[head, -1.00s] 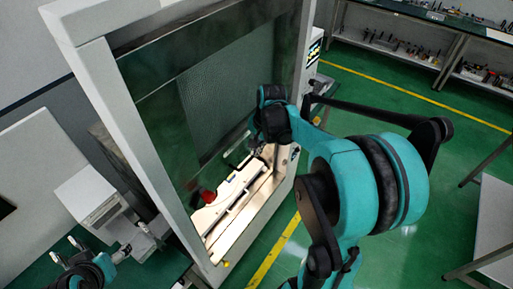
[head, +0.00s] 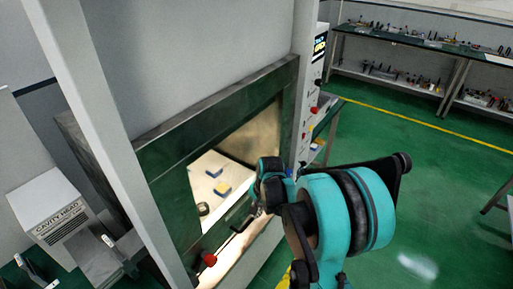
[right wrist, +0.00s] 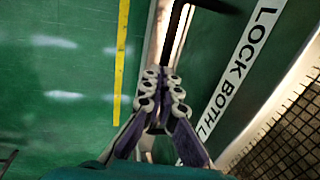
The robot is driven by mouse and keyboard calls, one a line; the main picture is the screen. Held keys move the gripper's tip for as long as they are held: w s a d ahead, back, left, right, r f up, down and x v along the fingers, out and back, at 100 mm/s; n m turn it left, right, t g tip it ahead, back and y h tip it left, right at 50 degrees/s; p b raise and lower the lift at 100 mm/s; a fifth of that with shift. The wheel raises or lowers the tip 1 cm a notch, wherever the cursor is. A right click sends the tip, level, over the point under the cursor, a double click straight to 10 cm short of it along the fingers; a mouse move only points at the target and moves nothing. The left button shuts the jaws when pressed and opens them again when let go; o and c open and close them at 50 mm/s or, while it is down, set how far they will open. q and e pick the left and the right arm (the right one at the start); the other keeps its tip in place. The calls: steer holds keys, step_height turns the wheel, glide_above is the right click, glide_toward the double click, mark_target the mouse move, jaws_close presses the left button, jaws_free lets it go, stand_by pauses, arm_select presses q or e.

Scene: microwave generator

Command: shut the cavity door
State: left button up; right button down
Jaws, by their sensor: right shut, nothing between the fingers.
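The cavity door (head: 215,118) is a dark green framed panel with a see-through window on the front of a tall grey cabinet. A lit cavity strip (head: 240,262) shows below it. A dark bar handle (head: 238,218) and a red knob (head: 209,260) are at its lower part. My right gripper (head: 257,209) is shut and empty beside the handle. In the right wrist view its fingers (right wrist: 162,78) point towards a dark bar (right wrist: 176,35), by a label reading "LOCK BOTH". Whether they touch it I cannot tell. My left gripper is not in view.
A white box marked "CAVITY HEAD" (head: 55,215) stands at the left. A control display (head: 320,45) is on the cabinet's right. Green floor (head: 430,190) is open at the right, with shelves (head: 400,72) behind.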

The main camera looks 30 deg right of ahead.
arm_select(q)
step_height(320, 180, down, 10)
steer(key=b, duration=0.8)
arm_select(e)
step_height(320, 180, down, 13)
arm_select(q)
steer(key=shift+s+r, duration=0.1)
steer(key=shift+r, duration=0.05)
arm_select(e)
steer(key=shift+s, duration=0.1)
arm_select(q)
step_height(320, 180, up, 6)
steer(key=p, duration=0.6)
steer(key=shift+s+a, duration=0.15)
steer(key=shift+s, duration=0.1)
arm_select(e)
step_height(320, 180, up, 14)
steer(key=s+d, duration=0.1)
steer(key=s, duration=0.1)
steer(key=shift+s, duration=0.1)
